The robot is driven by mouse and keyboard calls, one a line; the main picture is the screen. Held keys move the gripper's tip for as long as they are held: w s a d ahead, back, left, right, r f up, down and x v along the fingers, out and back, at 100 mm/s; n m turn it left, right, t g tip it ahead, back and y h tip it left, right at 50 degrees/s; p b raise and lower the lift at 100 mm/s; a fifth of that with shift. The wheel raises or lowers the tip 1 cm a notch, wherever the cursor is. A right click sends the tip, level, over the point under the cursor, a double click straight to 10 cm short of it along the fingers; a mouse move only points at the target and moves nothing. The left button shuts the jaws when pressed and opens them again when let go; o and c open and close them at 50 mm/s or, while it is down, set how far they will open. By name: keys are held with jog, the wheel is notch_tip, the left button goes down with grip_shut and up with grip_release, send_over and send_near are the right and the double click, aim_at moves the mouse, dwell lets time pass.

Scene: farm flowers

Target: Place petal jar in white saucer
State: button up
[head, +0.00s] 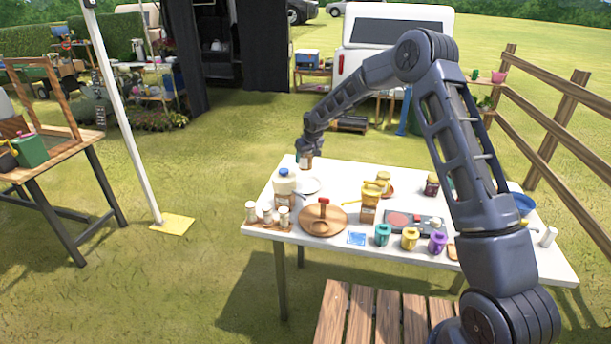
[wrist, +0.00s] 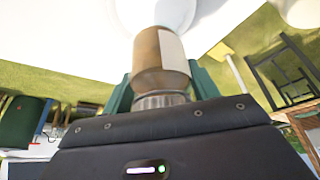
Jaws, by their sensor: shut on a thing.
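My gripper (head: 306,151) is over the far left corner of the white table, pointing down. It is shut on the petal jar (head: 305,161), a small brownish jar with a pale label. The jar also shows between the green fingers in the wrist view (wrist: 150,55), with its ribbed lid end toward the gripper. The white saucer (head: 312,186) lies on the table just below the jar; its round white shape also shows beyond the jar's far end in the wrist view (wrist: 160,12). I cannot tell whether the jar touches the saucer.
Table (head: 345,178) space right of the saucer is partly clear.

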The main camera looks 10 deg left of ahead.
jog(key=shift+f, duration=4.5)
jog(key=shift+f, duration=0.2)
jog(key=o, duration=1.1)
jog(key=shift+r, duration=0.1)
